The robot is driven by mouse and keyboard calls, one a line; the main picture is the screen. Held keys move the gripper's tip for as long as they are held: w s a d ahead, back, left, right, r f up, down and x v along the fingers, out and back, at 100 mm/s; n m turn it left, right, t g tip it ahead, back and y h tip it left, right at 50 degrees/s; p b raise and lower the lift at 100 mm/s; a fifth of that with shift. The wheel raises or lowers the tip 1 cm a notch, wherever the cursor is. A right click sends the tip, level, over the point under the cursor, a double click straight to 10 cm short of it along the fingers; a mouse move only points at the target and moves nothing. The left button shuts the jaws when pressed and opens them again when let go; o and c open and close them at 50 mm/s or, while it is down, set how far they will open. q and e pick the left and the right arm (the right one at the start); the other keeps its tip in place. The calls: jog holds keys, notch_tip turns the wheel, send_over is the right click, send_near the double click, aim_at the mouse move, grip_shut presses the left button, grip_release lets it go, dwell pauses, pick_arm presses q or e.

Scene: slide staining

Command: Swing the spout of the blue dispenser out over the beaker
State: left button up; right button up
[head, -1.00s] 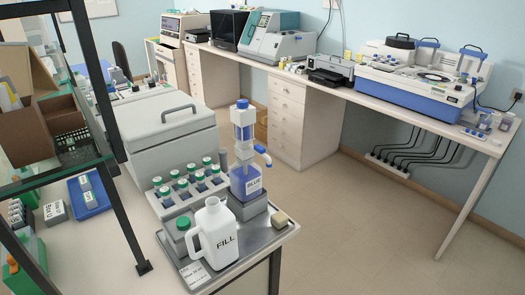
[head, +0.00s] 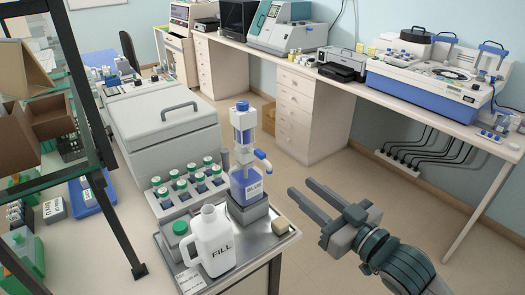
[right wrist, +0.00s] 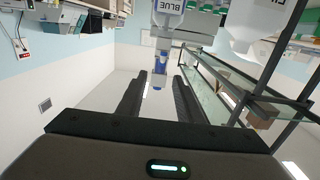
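The blue dispenser (head: 245,184) stands on a grey block on the metal tray, a bottle labelled BLUE with a pump on top. Its spout (head: 263,160) points right, away from the white jug. The white open-mouthed jug labelled FILL (head: 214,250) stands in front of it; I make out no other beaker. My right gripper (head: 302,187) is open and empty, to the right of the dispenser and apart from it. In the right wrist view, the dispenser (right wrist: 160,64) appears upside down beyond the open fingers (right wrist: 157,92). My left gripper is not in view.
A rack of green-capped bottles (head: 160,209) stands behind. A black-framed glass shelf (head: 110,195) rises at left. Open floor lies right of the tray.

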aim_at(264, 157)
jog(key=shift+s+a+r, duration=0.15)
jog(key=shift+s+r, duration=0.15)
jog(key=shift+r, duration=0.05)
jog(key=shift+w, duration=0.15)
jog(key=p+x, duration=0.5)
jog(key=x, duration=1)
jog(key=shift+w+a+r, duration=0.15)
jog(key=shift+w+a, duration=0.1)
jog(key=shift+a, duration=0.1)
jog(key=shift+w+a+p, duration=0.35)
jog(key=shift+w+a, duration=0.1)
jog(key=shift+w, duration=0.1)
grip_shut()
